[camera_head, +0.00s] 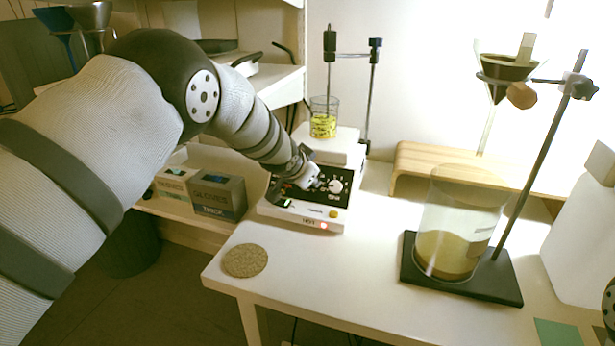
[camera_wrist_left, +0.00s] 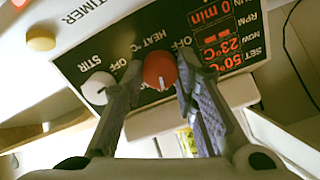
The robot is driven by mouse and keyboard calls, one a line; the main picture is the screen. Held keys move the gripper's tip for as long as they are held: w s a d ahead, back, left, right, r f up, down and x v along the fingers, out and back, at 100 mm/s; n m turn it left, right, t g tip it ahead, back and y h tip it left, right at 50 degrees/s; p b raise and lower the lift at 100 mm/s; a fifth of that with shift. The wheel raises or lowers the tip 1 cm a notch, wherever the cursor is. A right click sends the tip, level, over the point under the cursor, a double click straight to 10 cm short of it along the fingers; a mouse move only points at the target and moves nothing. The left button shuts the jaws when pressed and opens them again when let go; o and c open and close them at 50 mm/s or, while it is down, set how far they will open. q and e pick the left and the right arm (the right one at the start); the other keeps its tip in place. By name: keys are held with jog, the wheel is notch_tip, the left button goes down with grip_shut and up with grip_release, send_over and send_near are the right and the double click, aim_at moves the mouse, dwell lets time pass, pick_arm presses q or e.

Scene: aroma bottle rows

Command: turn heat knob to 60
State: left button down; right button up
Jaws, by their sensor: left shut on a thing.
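The hot plate (camera_head: 301,216) stands on the white table, its dark control panel facing up toward me. In the left wrist view the panel appears turned over, with the red heat knob (camera_wrist_left: 160,70) between the two fingers of my left gripper (camera_wrist_left: 160,74), which is shut on it. The knob's white mark points toward the bottom of that view. The red display (camera_wrist_left: 222,38) reads SET 50 °C and NOW 23 °C. The white stir knob (camera_wrist_left: 97,88) is beside the left finger, and it also shows in the head view (camera_head: 335,186). My right gripper is not in view.
A yellow-filled beaker (camera_head: 323,118) stands behind the panel. A large beaker (camera_head: 450,240) on a dark stand base is to the right, below a funnel (camera_head: 507,68). A round cork mat (camera_head: 245,260) lies front left. The front table middle is clear.

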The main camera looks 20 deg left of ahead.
pick_arm(q)
jog(key=m, duration=0.8)
jog(key=shift+m, duration=0.6)
jog(key=c, duration=1.3)
grip_release()
jog(key=shift+s, duration=0.1)
jog(key=v, duration=1.1)
jog(key=shift+s+d+r, duration=0.15)
jog(key=shift+s+r, duration=0.1)
jog(key=shift+s, duration=0.1)
